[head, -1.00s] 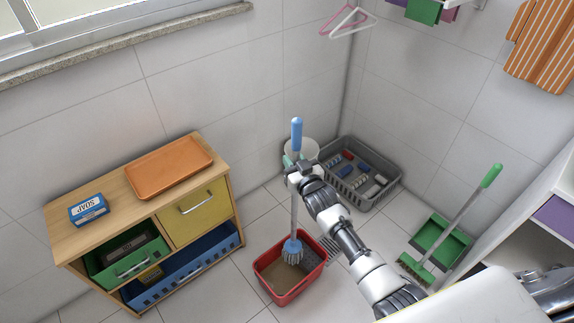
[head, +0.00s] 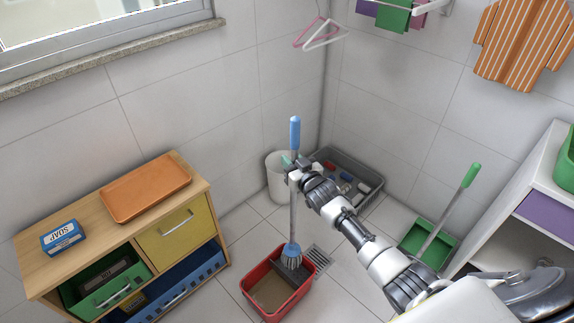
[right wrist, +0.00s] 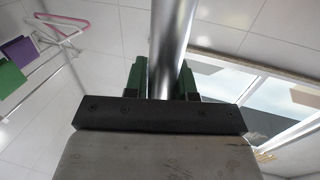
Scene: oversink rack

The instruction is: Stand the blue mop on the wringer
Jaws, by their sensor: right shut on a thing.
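The blue mop stands nearly upright in the head view, with a blue grip (head: 295,133), a grey pole (head: 293,215) and a blue head with grey strands (head: 291,257). My right gripper (head: 291,173) is shut on the pole below the grip. In the right wrist view the pole (right wrist: 173,45) runs between the green fingers of this gripper (right wrist: 163,80). The mop head is over the red bucket (head: 262,306), at the dark wringer (head: 297,279) inside it. I cannot tell whether the strands touch the wringer. My left gripper is out of view.
A wooden cabinet (head: 80,255) with an orange tray (head: 145,188) and a soap box (head: 62,237) stands left. A white bin (head: 277,180) and grey crate (head: 372,200) are behind. A green dustpan (head: 415,242) and broom (head: 452,205) are right. A floor drain (head: 320,258) lies beside the bucket.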

